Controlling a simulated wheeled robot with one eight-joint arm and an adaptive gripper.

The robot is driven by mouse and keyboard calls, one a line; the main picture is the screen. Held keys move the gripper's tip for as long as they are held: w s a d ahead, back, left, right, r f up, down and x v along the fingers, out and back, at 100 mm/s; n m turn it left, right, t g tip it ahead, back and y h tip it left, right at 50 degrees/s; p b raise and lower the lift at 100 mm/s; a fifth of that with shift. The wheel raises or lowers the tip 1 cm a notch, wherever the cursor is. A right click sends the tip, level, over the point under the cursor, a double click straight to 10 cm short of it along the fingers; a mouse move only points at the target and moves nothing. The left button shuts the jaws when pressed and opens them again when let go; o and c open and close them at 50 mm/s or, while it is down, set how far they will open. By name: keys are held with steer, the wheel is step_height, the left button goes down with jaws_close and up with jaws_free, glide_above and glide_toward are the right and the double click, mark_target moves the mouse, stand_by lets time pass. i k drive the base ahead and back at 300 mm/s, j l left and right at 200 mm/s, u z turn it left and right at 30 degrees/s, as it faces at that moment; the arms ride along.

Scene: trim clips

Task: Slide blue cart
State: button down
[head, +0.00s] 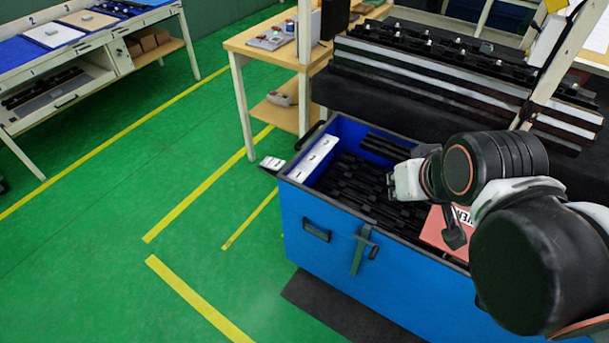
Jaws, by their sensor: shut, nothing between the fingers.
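The blue cart (345,253) is a deep open box on the green floor, in the lower middle of the head view. Its near wall has a dark recessed handle and a green-grey latch. Several black trim clips or strips (345,185) lie inside, with a white box (314,160) along the left inner edge. My gripper (391,186) is over the cart's open top, at the end of my black and white arm. It is shut and holds nothing. I cannot tell whether it touches the strips below. My arm hides the cart's right end.
A red box (437,232) sits at the cart's right part, beside my arm. A wooden-topped bench (240,45) and a rack of black parts (450,70) stand close behind the cart. Open green floor with yellow lines (195,300) lies left. Another workbench (95,45) stands far left.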

mark_target(336, 184)
steer(key=i+j+z, duration=0.1)
steer(key=z, duration=0.3)
steer(key=j+z, duration=0.85)
steer(key=j, duration=1.85)
steer(key=i+j, duration=0.25)
steer(key=i, duration=0.2)
